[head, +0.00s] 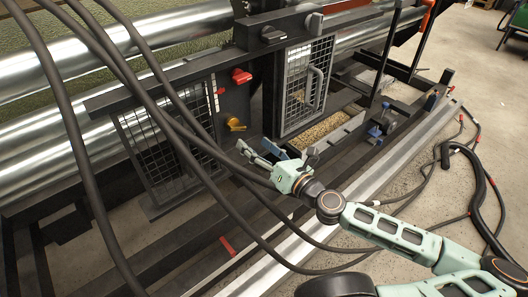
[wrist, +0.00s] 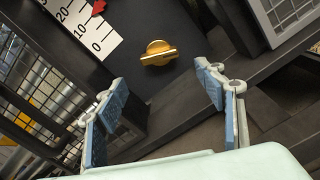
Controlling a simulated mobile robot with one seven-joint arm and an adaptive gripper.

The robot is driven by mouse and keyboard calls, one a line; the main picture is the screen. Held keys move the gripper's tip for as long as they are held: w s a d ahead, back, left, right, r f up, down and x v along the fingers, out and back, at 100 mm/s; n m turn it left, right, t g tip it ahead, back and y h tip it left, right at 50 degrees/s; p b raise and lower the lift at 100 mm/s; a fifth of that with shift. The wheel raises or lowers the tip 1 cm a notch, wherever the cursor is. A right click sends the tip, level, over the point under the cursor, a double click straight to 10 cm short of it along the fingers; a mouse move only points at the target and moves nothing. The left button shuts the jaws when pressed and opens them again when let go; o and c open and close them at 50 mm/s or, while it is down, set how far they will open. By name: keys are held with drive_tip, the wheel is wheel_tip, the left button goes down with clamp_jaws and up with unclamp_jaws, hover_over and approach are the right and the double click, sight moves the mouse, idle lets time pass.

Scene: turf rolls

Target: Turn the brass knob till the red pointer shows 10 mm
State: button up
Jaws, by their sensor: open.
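The brass knob (wrist: 158,53) sits on a dark panel, ahead of and between my fingertips in the wrist view; it also shows in the head view (head: 235,124). My gripper (wrist: 160,78) is open and empty, with clear space between it and the knob. In the head view my gripper (head: 277,154) is right of and below the knob. The white scale (wrist: 82,35) reads 0, 10 and 20. The red pointer (wrist: 98,6) is at the scale's right edge near the top of the wrist view, roughly level with 10; I cannot read it exactly.
Mesh guards (head: 160,140) stand left and right (head: 307,80) of the panel. Long steel rollers (head: 60,150) lie behind. Dark cables cross the head view in front of the machine. A frame beam runs below the knob.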

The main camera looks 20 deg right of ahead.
drive_tip(key=shift+v, duration=1.75)
